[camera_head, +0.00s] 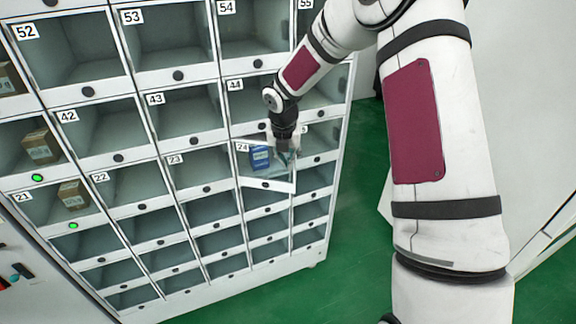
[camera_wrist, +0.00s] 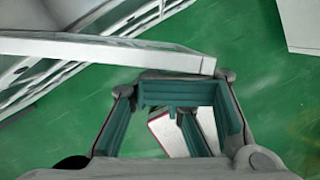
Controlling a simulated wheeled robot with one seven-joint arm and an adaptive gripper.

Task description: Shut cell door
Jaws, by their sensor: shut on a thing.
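The cell door (camera_head: 268,184) is a clear panel with a white lower frame. It stands swung out from the cell labelled 24. A blue-and-white box (camera_head: 261,158) shows behind the clear panel. My gripper (camera_head: 285,152) is at the right, free side of this door. In the wrist view, the white door edge (camera_wrist: 110,49) runs from the left to the tips of my gripper (camera_wrist: 182,88). The teal finger pads stand some way apart, and my gripper is shut on the door edge. The exact contact is partly hidden.
The white vending cabinet (camera_head: 219,98) has rows of numbered cells. Small brown boxes (camera_head: 41,147) sit in some left cells, with green lights below. Green floor (camera_head: 352,220) is free right of the cabinet. A white block (camera_wrist: 300,25) stands at the wrist view's upper right.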

